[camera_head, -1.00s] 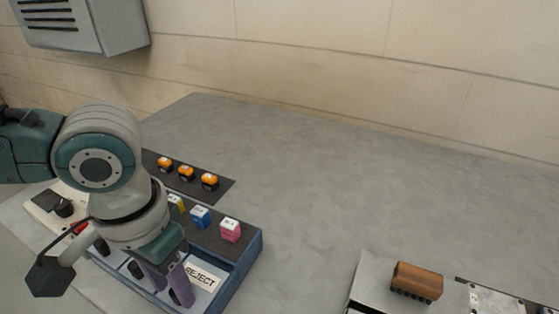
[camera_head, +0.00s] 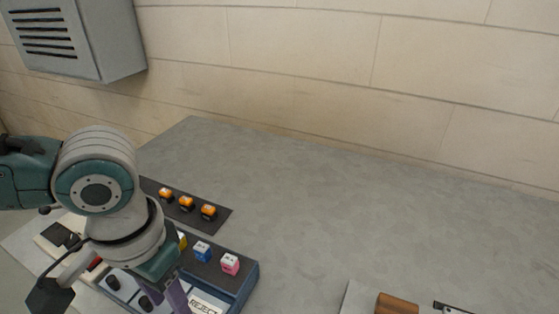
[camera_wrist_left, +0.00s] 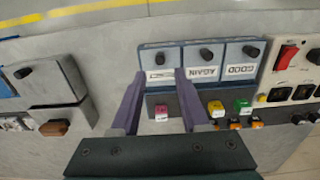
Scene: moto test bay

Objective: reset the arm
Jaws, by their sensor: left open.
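My left gripper (camera_head: 172,297) hangs over the blue-grey tray (camera_head: 252,282), partly cut off by the lower edge of the head view. In the left wrist view the left gripper (camera_wrist_left: 161,76) is open, with its two purple fingers apart and nothing between them. The fingers reach over the tray's front strip, on either side of a pink cube (camera_wrist_left: 161,113). The tray's compartments carry labels including AGAIN and GOOD, and REJECT shows in the head view. My right gripper is not in view.
Blue (camera_head: 202,251) and pink cubes sit on the tray's strip, with a green cube (camera_wrist_left: 241,107) further along. Orange buttons (camera_head: 187,203) line a dark strip behind. A control panel with a red switch (camera_wrist_left: 287,57) stands beside the tray. A brown block (camera_head: 396,304) lies right. The middle counter is clear.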

